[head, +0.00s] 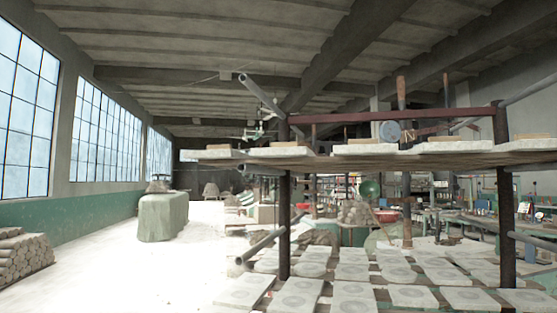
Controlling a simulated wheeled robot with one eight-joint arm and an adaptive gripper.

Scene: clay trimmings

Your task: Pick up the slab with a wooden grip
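Several pale flat slabs lie in a row on the upper board (350,161) of a rack, each with a tan wooden-looking piece on top. They include a left slab (212,154), a middle slab (365,149) and a right slab (455,146). The board is seen almost edge-on, so the tops of the slabs are mostly hidden. I cannot tell which one the task means. My gripper is not in view.
Many pale slabs with round marks (295,292) cover the lower level. Dark posts (284,200) and protruding grey pipes (262,245) frame the rack. A covered block (163,216) and stacked logs (24,258) stand left. The pale floor (130,275) between them is clear.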

